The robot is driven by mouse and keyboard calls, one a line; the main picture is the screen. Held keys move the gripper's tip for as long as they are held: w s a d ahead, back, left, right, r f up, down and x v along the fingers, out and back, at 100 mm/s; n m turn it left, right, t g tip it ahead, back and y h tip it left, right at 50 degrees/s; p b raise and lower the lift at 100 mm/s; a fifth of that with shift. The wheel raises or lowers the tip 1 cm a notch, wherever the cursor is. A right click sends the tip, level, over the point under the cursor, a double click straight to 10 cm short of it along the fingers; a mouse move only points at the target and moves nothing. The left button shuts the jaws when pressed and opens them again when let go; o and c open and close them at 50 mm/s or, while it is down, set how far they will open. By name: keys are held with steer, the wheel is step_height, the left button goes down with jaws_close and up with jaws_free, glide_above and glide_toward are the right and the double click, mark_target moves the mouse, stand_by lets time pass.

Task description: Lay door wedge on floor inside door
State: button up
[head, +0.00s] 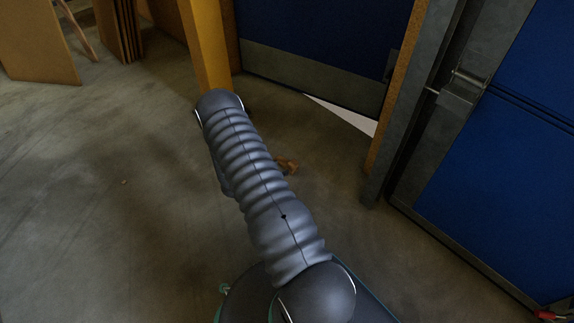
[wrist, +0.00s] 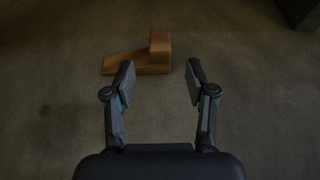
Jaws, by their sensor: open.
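The door wedge (wrist: 153,56) is a brown wooden piece with a raised block at its right end and a low slope to the left. It lies on the floor, just ahead of my gripper (wrist: 158,80) in the wrist view. The gripper is open and empty, its fingers apart, with the block end ahead of the gap between them. In the head view a brown piece, apparently the wedge (head: 289,166), shows beside my arm, partly hidden by it. The blue door (head: 310,38) with a grey kick plate stands beyond. My gripper is hidden in the head view.
A yellow post (head: 205,45) stands at the door's left. A grey metal frame (head: 400,110) and another blue door panel (head: 510,165) are at right. A white triangular patch (head: 343,116) shows at the door's foot. Wooden boards (head: 38,42) stand at upper left. The left floor is mostly clear.

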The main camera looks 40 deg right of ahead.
steer(key=s+a+r+m+g+y, duration=0.1)
steer(key=s+a+r+m, duration=0.2)
steer(key=r, duration=0.8)
steer(key=s+a+r+m+g+y, duration=0.15)
steer(key=a+r+m, duration=0.25)
steer(key=r, duration=0.6)
steer(key=s+a+r+m+y, duration=0.2)
steer(key=a+r+m, duration=0.15)
steer(key=r, duration=0.75)
steer(key=s+a+r+m+t+y, duration=0.7)
steer(key=s+a+r+m+y, duration=0.1)
steer(key=s+a+r, duration=1)
steer(key=shift+s+a+y, duration=0.25)
steer(key=shift+s+y, duration=0.2)
steer(key=shift+s, duration=0.3)
steer(key=shift+m, duration=0.25)
